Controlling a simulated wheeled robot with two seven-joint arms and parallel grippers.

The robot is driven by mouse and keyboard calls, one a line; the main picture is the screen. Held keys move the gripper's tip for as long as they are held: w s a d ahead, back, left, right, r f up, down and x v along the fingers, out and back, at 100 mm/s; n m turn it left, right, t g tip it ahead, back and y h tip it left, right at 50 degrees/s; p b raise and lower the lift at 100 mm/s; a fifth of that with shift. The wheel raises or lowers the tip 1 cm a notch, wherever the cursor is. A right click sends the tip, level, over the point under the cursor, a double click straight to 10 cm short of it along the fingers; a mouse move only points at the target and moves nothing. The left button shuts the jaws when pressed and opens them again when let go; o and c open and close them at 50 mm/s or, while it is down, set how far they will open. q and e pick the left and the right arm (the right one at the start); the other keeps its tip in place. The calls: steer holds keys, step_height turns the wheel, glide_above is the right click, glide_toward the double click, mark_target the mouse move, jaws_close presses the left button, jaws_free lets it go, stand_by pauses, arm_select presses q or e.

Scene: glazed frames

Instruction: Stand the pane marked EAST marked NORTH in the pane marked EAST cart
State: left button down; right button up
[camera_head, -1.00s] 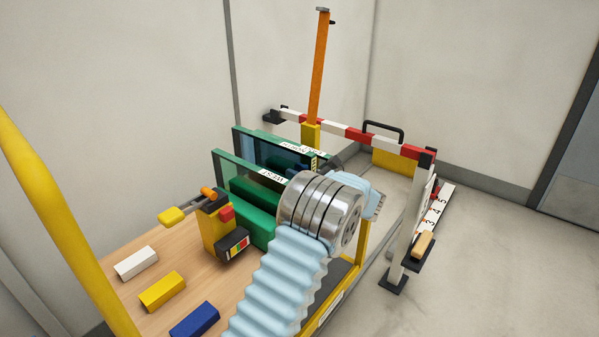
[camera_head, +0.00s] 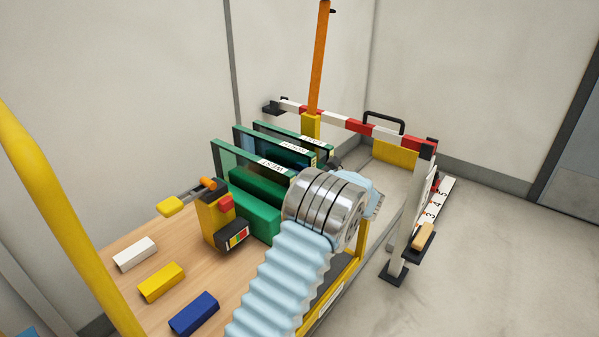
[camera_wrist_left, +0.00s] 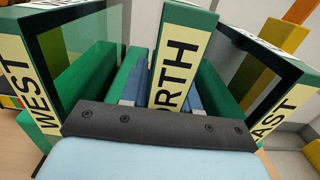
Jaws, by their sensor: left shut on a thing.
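My left gripper (camera_head: 335,162) is largely hidden behind its silver wrist. The left wrist view shows its blue-grey fingers (camera_wrist_left: 163,84) shut on the edge of the pane marked NORTH (camera_wrist_left: 177,58). That green-framed pane (camera_head: 293,147) stands upright between the pane marked WEST (camera_head: 270,164) on the left and the pane marked EAST (camera_head: 313,139) on the right. All three are roughly parallel on the yellow-framed cart. Both outer panes also show in the left wrist view, WEST (camera_wrist_left: 28,85) and EAST (camera_wrist_left: 285,112). The lower edge of the NORTH pane is hidden. My right gripper is out of view.
Green blocks (camera_head: 255,215) stand before the WEST pane. A yellow post with a lever (camera_head: 215,215) and white, yellow and blue blocks (camera_head: 194,314) are on the wooden deck. A red-and-white barrier (camera_head: 360,131) and orange post (camera_head: 319,60) stand behind.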

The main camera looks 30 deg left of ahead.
arm_select(q)
steer(key=shift+f, duration=0.6)
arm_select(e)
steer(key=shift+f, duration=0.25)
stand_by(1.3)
arm_select(q)
steer(key=c, duration=0.8)
jaws_free()
steer(key=shift+o, duration=0.2)
steer(key=s+d, duration=0.1)
steer(key=d, duration=1.3)
steer(key=shift+f+b, duration=0.25)
steer(key=shift+b, duration=0.05)
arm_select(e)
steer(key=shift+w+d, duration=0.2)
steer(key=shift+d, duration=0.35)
arm_select(q)
steer(key=shift+s, duration=0.1)
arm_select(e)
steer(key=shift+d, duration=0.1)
